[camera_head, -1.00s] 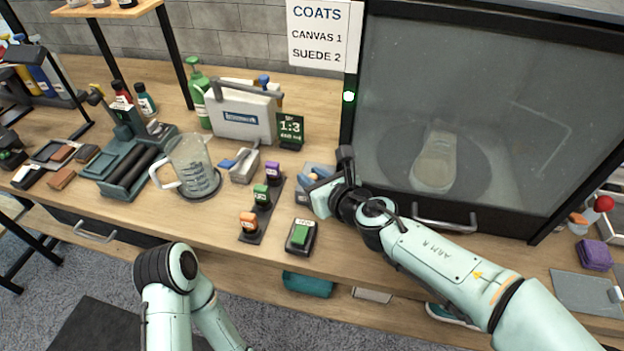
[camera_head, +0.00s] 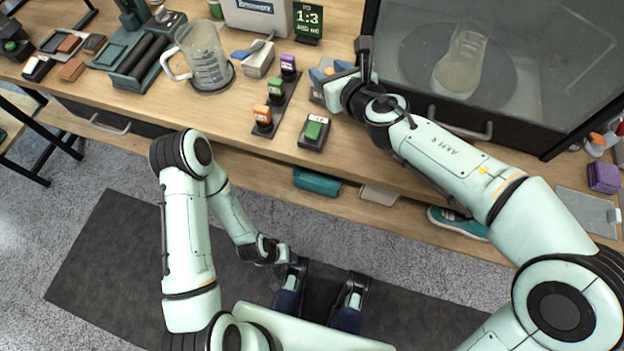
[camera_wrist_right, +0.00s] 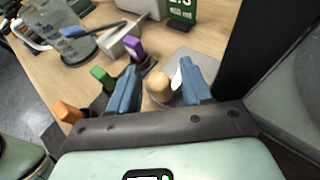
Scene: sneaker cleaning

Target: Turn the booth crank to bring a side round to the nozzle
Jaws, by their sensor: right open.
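The booth (camera_head: 480,75) stands at the back right with a pale shoe (camera_head: 461,60) on a dark round turntable behind its glass. No crank shows clearly; a red knob is cut by the right edge, beside the booth. My right gripper (camera_head: 335,80) is over the table just left of the booth. In the right wrist view its blue fingers (camera_wrist_right: 160,88) are apart, with a tan round-topped thing (camera_wrist_right: 158,83) showing between them; I cannot tell whether they touch it. My left gripper (camera_head: 283,256) is low, below the table's front edge, its fingers unclear.
Orange, green and purple stamp-like blocks (camera_head: 276,90) stand in a dark rack left of my right gripper. A purple block (camera_head: 603,177) sits at the right.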

